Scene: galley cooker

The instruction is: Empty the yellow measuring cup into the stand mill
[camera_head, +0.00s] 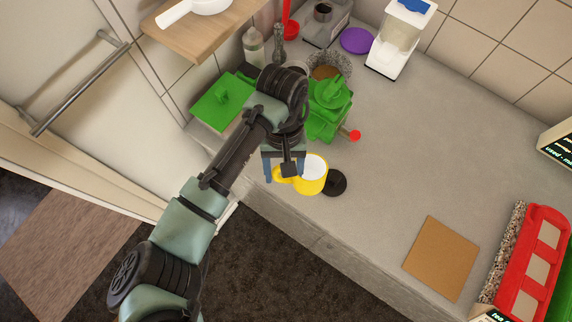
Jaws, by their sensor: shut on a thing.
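The yellow measuring cup (312,187) is near the counter's front edge. A white surface shows inside its rim; I cannot tell whether that is contents or lining. My gripper (281,174) is shut on the cup at its left, handle side. I cannot tell whether the cup touches the counter. A green device with a red knob (329,107), which looks like the stand mill, stands behind the cup, up and slightly right in the picture. My arm hides part of its left side, and its opening is not clear.
A black round thing (338,183) is right beside the cup. A green board (220,105), a bottle (253,48), a purple disc (356,40) and a white dispenser (401,40) stand behind. A brown board (441,258) and red holder (533,262) lie right. The middle counter is clear.

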